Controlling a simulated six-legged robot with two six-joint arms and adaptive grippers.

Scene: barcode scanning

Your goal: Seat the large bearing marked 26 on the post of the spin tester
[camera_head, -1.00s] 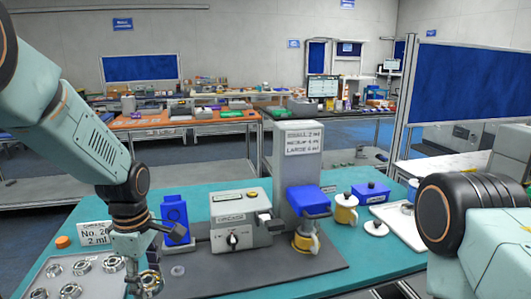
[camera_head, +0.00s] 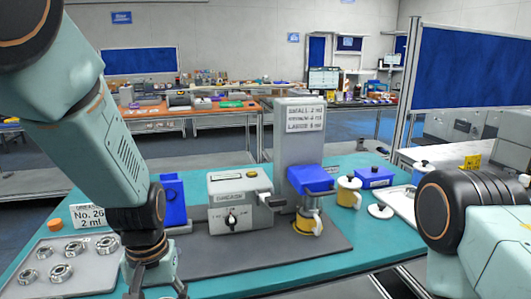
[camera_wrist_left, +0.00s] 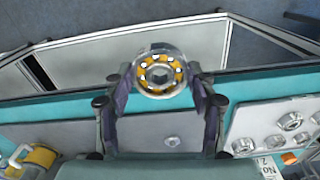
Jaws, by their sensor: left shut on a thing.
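My left gripper (camera_wrist_left: 160,90) is shut on a bearing (camera_wrist_left: 161,74) with a silver ring and orange-yellow parts inside. Its marking is not readable. In the head view this gripper (camera_head: 155,290) is at the bottom edge, right of the bearing tray, its fingertips partly cut off. The bearing is not clearly visible there. A grey machine with a dial (camera_head: 240,203) stands on the mat. My right gripper is out of view.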

